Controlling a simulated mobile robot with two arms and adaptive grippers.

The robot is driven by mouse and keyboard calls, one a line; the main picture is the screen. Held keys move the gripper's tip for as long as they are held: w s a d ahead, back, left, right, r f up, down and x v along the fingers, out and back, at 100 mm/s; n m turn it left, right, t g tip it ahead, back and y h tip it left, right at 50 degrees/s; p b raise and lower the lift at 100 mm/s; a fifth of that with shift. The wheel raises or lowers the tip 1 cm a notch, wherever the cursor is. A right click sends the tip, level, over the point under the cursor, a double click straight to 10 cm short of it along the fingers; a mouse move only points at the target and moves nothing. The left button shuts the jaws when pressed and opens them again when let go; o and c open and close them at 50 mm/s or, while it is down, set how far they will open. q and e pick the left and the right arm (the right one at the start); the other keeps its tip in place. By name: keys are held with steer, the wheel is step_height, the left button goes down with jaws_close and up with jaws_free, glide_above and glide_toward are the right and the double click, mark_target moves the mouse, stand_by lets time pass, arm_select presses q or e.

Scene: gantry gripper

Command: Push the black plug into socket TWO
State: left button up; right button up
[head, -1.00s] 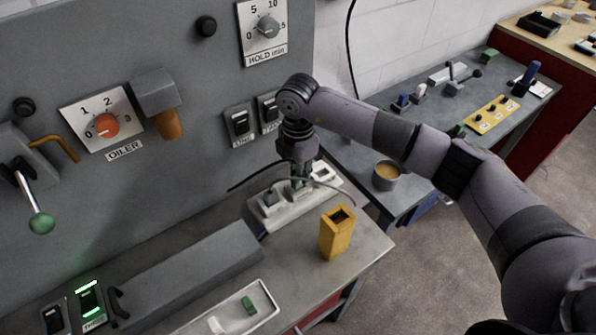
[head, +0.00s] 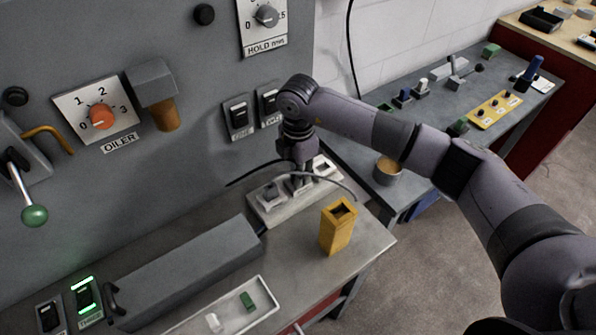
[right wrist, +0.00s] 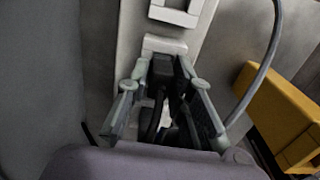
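A pale socket strip (head: 262,217) lies on the workbench against the grey machine panel. My right gripper (head: 299,178) points down over its middle. In the right wrist view the fingers (right wrist: 162,70) are closed around a dark plug (right wrist: 160,78), with its cord running back between them. The plug's front end is at a pale socket block (right wrist: 163,46); how far in it sits is hidden. A grey plug (head: 270,193) stands on the strip to the left. A white socket frame (right wrist: 175,12) shows farther along. The socket numbers cannot be read. My left gripper is not in view.
A yellow open-topped block (head: 338,228) stands close to the right of the strip. A long grey housing (head: 190,272) and a white tray (head: 262,310) with a green piece lie to the front left. A grey cable arcs beside the gripper. A cup (head: 387,172) stands on the side bench.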

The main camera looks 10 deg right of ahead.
steer(key=o, duration=0.3)
steer(key=shift+o, duration=0.2)
step_height(320, 180, up, 12)
stand_by(0.5)
stand_by(0.4)
